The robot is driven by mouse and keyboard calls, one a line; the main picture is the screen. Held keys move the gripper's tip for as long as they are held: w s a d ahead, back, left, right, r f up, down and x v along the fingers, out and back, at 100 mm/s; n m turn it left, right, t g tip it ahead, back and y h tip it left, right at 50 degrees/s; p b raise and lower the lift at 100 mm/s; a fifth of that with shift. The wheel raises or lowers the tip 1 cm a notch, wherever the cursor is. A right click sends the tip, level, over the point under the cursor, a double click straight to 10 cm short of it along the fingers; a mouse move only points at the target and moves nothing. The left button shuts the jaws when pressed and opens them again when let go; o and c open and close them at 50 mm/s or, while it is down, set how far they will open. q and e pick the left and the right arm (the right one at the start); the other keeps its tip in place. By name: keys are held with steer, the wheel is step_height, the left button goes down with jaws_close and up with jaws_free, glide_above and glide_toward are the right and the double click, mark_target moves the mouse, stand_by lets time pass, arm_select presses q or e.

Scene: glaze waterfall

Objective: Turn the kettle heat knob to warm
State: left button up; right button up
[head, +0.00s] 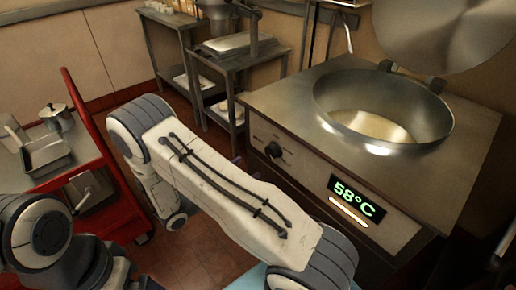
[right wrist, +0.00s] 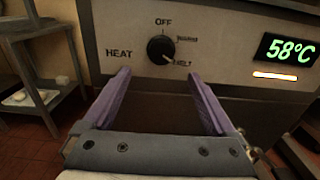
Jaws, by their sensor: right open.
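The kettle's black heat knob (right wrist: 160,49) is on the grey front panel, with OFF printed above it, a small label that I cannot read clearly at upper right and MELT at lower right. Its pointer appears turned toward MELT. In the head view the knob (head: 274,150) is on the kettle's front (head: 320,179). My right gripper (right wrist: 158,73) is open and empty, its two purple fingers below and to either side of the knob, apart from it. In the head view my arm hides most of this gripper. My left gripper is not in view.
The display (head: 353,197) reads 58°C, with a lit bar (head: 348,212) below. The open kettle bowl (head: 383,105) is above the panel, its lid (head: 440,30) raised. A red cart (head: 88,140) stands at left. A metal shelf table (head: 235,60) stands behind.

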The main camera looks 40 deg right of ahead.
mark_target(269, 154)
steer(key=d, duration=0.6)
steer(key=d+p, duration=0.1)
steer(key=d, duration=0.3)
steer(key=shift+w+d, duration=0.1)
steer(key=shift+w, duration=0.2)
steer(key=c, duration=1.3)
